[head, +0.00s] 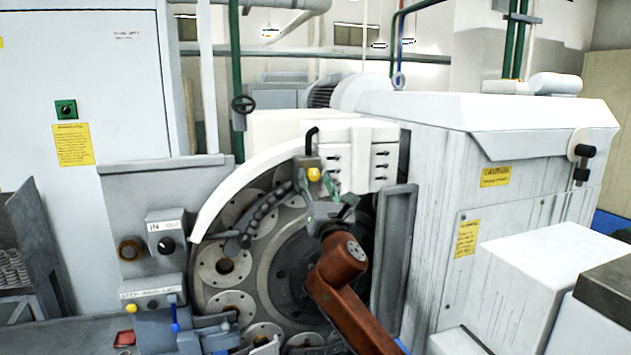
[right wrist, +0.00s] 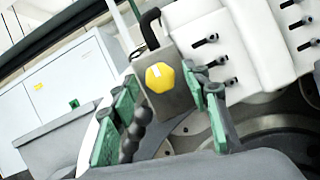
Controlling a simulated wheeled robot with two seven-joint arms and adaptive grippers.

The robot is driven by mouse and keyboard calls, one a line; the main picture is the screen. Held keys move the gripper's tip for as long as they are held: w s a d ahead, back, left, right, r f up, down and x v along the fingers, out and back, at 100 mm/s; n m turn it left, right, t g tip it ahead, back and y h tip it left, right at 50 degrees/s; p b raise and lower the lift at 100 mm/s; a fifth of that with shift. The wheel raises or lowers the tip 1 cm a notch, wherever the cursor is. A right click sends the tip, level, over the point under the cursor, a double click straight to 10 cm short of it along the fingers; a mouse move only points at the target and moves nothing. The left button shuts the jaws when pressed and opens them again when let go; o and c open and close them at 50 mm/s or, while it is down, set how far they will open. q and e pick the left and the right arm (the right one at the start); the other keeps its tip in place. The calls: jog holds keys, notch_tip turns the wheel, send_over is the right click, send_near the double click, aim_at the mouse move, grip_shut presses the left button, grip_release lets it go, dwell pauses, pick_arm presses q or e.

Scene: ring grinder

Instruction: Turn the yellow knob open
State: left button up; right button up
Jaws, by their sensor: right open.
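A yellow knob (head: 313,174) with a white mark sits on a small grey box (head: 306,161) above the round plate of the grinder. In the right wrist view the knob (right wrist: 159,77) shows large and hexagonal, with a pale stripe near its top. My right gripper (head: 335,199) is open, its green-padded fingers just in front of and slightly below right of the knob in the head view. In the right wrist view the fingers (right wrist: 160,88) stand on either side of the knob with gaps. Contact cannot be told. My left gripper is not in view.
A black bent rod (head: 311,138) rises from the grey box. A white block with black screws (head: 358,160) is close on the right. A black segmented hose (head: 262,213) hangs to the left. Another small yellow knob (head: 131,309) is on the lower left panel.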

jog(key=shift+c, duration=0.2)
jog(key=c, duration=1.1)
